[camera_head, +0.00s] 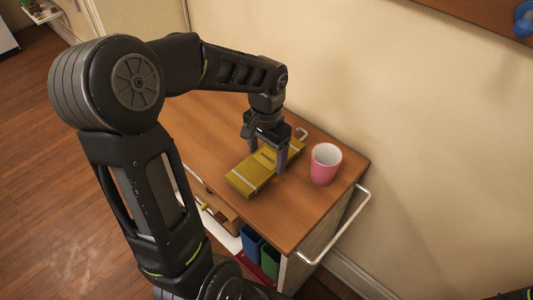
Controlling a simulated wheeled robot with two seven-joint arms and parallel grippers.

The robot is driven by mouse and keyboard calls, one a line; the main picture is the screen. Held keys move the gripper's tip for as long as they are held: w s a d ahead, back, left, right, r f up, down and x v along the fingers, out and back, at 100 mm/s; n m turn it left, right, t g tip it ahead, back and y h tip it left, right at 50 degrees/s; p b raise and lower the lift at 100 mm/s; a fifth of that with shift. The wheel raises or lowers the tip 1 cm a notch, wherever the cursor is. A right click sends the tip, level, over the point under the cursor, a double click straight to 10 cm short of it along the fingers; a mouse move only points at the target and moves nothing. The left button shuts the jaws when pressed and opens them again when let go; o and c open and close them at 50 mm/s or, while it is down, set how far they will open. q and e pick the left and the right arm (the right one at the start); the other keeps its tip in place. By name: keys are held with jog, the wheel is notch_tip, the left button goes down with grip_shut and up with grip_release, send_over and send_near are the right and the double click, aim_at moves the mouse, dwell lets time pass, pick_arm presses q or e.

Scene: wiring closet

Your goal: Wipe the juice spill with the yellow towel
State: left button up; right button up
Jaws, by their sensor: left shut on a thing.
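The yellow towel (249,180) lies folded, with pale stripes near its ends, on the wooden top of a cart (290,218). My left gripper (268,157) points down and is shut on the towel near its middle. One finger shows on the near right side of the towel; the other is mostly hidden. No juice spill is visible; the towel and my arm cover part of the top. My right gripper is not in view.
A pink cup (324,165) stands upright on the top, just right of the towel. A white rail (338,233) runs along the cart's right end. The beige wall (420,130) is behind. Colored items sit on the shelf below.

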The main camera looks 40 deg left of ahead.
pick_arm(q)
jog(key=shift+f, duration=0.15)
jog(key=shift+d, duration=0.1)
jog(key=shift+d, duration=1.05)
jog(key=shift+w+a, duration=0.1)
jog(key=shift+a, duration=2.1)
jog(key=shift+d, duration=0.1)
jog(key=shift+s+d, duration=0.2)
jog(key=shift+d, duration=1.9)
jog(key=shift+a, duration=0.15)
jog(key=shift+w+a+f, duration=0.1)
jog(key=shift+w+a, duration=0.05)
jog(key=shift+a, duration=1.9)
